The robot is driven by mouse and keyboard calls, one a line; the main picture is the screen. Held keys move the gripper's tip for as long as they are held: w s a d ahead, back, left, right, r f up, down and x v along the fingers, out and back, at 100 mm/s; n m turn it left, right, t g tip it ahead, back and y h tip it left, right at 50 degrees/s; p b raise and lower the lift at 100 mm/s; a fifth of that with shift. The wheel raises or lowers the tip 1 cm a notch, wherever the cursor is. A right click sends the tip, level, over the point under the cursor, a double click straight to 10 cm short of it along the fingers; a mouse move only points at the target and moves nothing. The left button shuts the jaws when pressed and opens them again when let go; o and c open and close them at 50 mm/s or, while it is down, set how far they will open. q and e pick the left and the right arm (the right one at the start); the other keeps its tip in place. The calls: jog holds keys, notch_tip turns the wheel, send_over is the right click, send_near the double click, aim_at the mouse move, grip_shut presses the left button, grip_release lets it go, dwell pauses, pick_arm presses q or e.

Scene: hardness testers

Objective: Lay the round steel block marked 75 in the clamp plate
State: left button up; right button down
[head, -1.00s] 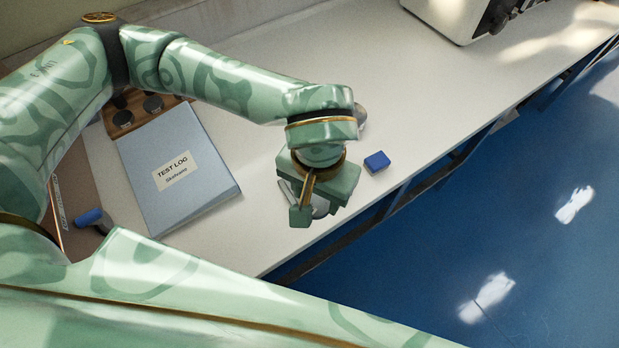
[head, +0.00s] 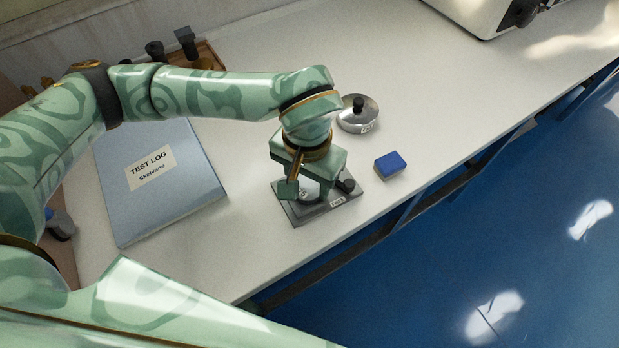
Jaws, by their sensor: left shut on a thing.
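The clamp plate (head: 307,215), a flat dark grey plate with a small label and a black knob on its right side, lies near the bench's front edge. My left gripper (head: 308,190) is directly over it, pointing down, shut on a shiny round steel block (head: 309,187). The fingers and hand hide most of the block, and I cannot read its mark. The block is at or just above the plate; I cannot tell whether it touches. My right gripper is not in view.
A round steel lidded dish (head: 359,116) with a black knob stands behind the plate. A blue-topped small block (head: 389,164) lies to its right. A blue test log binder (head: 160,185) lies left. A wooden rack (head: 205,58) is at the back. The bench's front edge is close.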

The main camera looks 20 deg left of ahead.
aim_at(309, 184)
pick_arm(q)
jog(key=shift+f, duration=0.2)
jog(key=shift+s+f, duration=0.35)
jog(key=shift+f, duration=0.15)
jog(key=o, duration=1.2)
jog(key=shift+f+b, duration=0.1)
jog(key=shift+b, duration=0.2)
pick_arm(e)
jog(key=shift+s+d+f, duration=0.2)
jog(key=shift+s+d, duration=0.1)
pick_arm(q)
jog(key=shift+o, duration=0.4)
jog(key=r+p, duration=0.1)
jog(key=r, duration=0.1)
jog(key=w+r+p, duration=0.1)
jog(key=r, duration=0.2)
jog(key=shift+r, duration=0.35)
notch_tip(309, 184, up, 8)
jog(key=p, duration=0.2)
jog(key=shift+s, duration=0.15)
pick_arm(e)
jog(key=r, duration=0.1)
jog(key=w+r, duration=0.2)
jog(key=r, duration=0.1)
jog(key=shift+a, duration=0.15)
